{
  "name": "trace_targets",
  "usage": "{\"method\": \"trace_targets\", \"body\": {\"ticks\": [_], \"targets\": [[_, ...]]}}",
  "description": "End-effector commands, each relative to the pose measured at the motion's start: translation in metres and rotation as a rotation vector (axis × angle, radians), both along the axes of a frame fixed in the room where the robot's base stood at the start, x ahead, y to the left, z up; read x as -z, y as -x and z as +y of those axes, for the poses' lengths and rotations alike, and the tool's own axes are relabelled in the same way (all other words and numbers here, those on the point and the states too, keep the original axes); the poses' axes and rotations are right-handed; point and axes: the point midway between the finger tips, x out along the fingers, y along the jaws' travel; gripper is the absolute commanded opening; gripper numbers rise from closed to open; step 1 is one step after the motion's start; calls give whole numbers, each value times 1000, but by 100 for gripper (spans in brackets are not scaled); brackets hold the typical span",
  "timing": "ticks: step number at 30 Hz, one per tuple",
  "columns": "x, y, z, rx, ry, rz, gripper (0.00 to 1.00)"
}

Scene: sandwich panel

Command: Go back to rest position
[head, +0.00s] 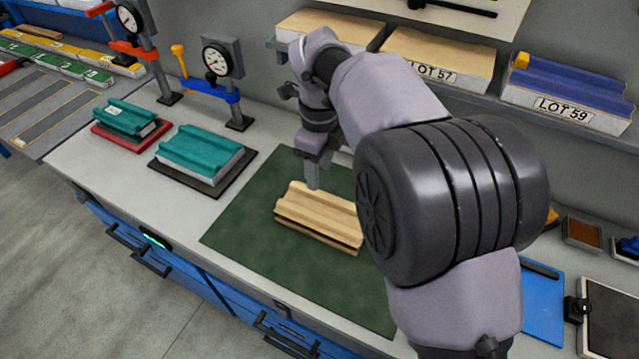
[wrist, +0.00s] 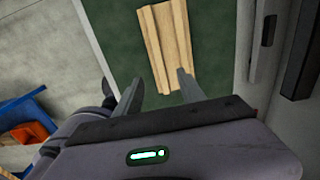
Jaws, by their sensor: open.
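My gripper (head: 313,172) hangs above the green mat (head: 250,235), close to the far left end of a light wooden panel (head: 318,212). The wooden panel (wrist: 165,45) lies on the mat beyond the fingertips there. It has a ridged top and appears to be stacked on a second wooden layer. My arm hides the panel's right end and part of the mat in the head view.
Two teal ridged panels sit at left, one on a black base (head: 215,185), one on a red base (head: 110,138). Dial gauges (head: 217,60) stand behind. A shelf at the back holds lots, including LOT 57 (head: 440,58) and LOT 59 (head: 570,92). A blue board (head: 543,305) lies right.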

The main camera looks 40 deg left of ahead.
Motion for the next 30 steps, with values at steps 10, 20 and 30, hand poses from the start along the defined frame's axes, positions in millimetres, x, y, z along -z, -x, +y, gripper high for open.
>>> {"method": "trace_targets", "body": {"ticks": [10, 20, 30], "targets": [[-25, -3, -5, -7, -3, -1, 47], [-107, -14, -244, -461, -146, -219, 47], [-53, 104, -401, -922, 64, -544, 47]]}}
